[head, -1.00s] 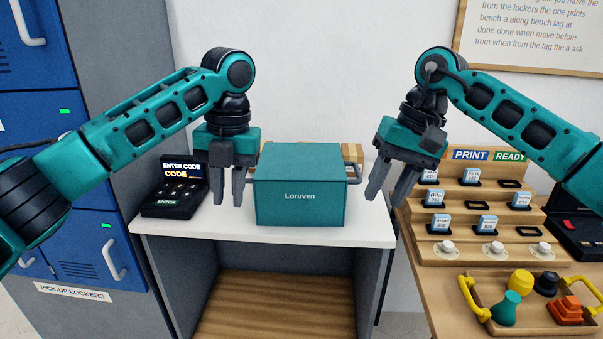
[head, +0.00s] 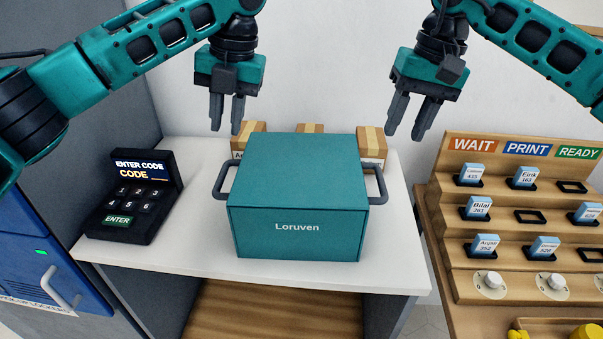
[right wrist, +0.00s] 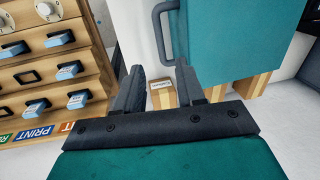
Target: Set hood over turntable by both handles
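The hood (head: 299,232) is a teal box marked "Loruven". It sits on the white bench top, with a dark handle on its left (head: 221,182) and one on its right (head: 381,183). My left gripper (head: 226,131) is open and empty, above and behind the left handle in the picture. My right gripper (head: 403,137) is open and empty, above the right handle and a little to its right. The right wrist view shows the hood's teal side (right wrist: 235,40) and a handle (right wrist: 163,32) beyond the open fingers, apart from them. I see no turntable; whether the hood hides it I cannot tell.
Several taped cardboard boxes (head: 371,143) stand behind the hood. A black code keypad (head: 135,197) is on the bench's left. A wooden tiered rack (head: 510,262) with tags and knobs stands on the right. Bare white bench top (head: 190,240) lies between keypad and hood.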

